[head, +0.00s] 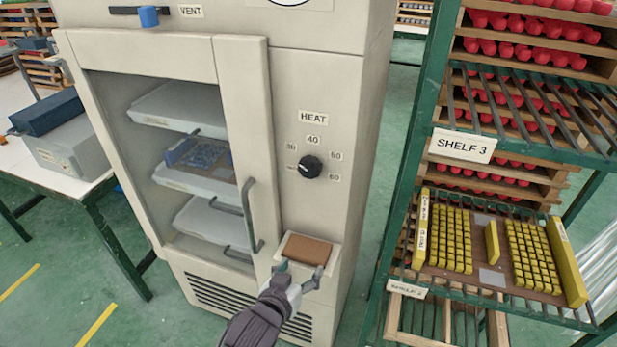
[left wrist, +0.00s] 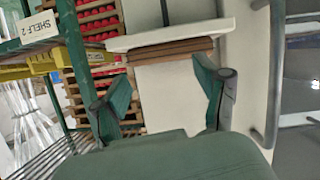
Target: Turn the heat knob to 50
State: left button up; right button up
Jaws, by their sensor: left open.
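The black heat knob (head: 310,167) is on the beige oven's front panel, under the HEAT label (head: 313,117). The numbers 30, 40, 50 and 60 are set around it; the 50 mark (head: 336,156) is at its upper right. I cannot tell clearly where the knob points. My left gripper (head: 300,271) is open and empty below the knob, in front of a small white ledge with a brown pad. In the left wrist view its two fingers (left wrist: 165,95) are spread apart, with the pad beyond them. The knob is not visible there. My right gripper is not in view.
The brown pad (head: 306,249) lies on the ledge (head: 331,262). The oven's glass door (head: 243,140) is shut, with a vertical handle (head: 250,215) left of the knob. A green rack (head: 410,170) with trays stands at the right. The panel around the knob is clear.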

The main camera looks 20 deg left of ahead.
aim_at(308, 172)
pick_arm(q)
jog(key=s+a+r+n+t+b, duration=0.1)
jog(key=s+r+t, duration=0.1)
jog(key=r, duration=0.8)
jog(key=s+a+r+n+t, duration=0.1)
jog(key=r+t, duration=0.1)
jog(key=r, duration=0.7)
jog(key=shift+y, duration=0.3)
jog(key=w, duration=0.9)
jog(key=w+b, duration=0.1)
jog(key=w, duration=0.3)
jog(key=shift+w+d+r, duration=0.25)
jog(key=shift+d, duration=0.1)
jog(key=c, duration=1.2)
jog(key=shift+o, duration=0.2)
